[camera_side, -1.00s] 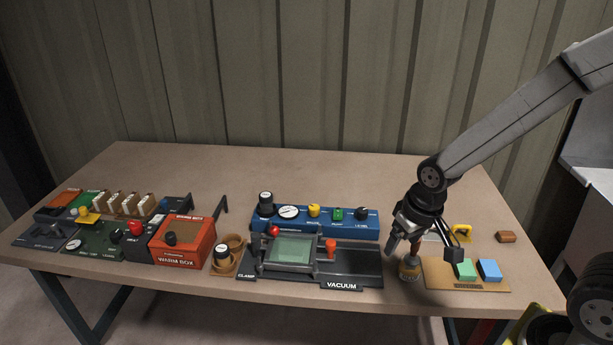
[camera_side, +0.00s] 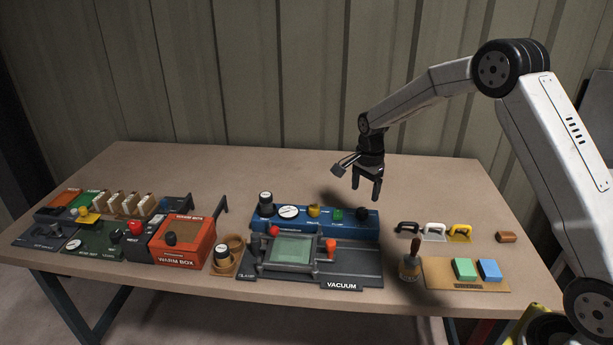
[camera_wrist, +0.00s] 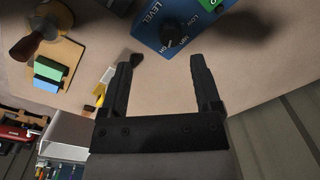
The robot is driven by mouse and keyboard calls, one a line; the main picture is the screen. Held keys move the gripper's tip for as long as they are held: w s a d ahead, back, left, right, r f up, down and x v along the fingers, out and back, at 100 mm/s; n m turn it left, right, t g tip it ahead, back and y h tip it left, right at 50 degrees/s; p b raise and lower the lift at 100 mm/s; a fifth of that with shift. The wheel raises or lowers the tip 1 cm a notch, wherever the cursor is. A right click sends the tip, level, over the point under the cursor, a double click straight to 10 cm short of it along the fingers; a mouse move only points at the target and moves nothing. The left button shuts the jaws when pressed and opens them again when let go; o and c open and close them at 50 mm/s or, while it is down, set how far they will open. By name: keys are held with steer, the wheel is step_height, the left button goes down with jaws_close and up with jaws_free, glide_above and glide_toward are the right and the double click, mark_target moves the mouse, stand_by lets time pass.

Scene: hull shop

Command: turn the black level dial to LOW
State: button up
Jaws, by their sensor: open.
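The black level dial (camera_side: 361,214) sits at the right end of the blue panel (camera_side: 330,234). In the wrist view the dial (camera_wrist: 172,34) shows at the top, beside white lettering reading LEVEL; a LOW mark is on its other side. Its exact pointer direction is hard to make out. My gripper (camera_side: 366,190) hangs with its fingers pointing down, above the dial and apart from it. In the wrist view its two fingers (camera_wrist: 160,64) are spread with nothing between them.
The same panel carries a green button (camera_side: 337,214), a yellow knob (camera_side: 314,211) and a white gauge (camera_side: 289,212). Black, white and yellow handles (camera_side: 434,232) lie to its right. A wooden-handled tool (camera_side: 409,266) stands in front of them. The table behind the panel is clear.

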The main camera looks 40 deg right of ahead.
mark_target(362, 210)
steer(key=shift+w+d+f+m, duration=0.25)
steer(key=shift+w+d+m, duration=0.15)
steer(key=shift+d+m, duration=0.15)
steer(key=shift+w+d+f+m, duration=0.25)
steer(key=shift+w+d+m, duration=0.15)
steer(key=shift+m, duration=0.15)
steer(key=shift+f, duration=3.95)
jaws_close()
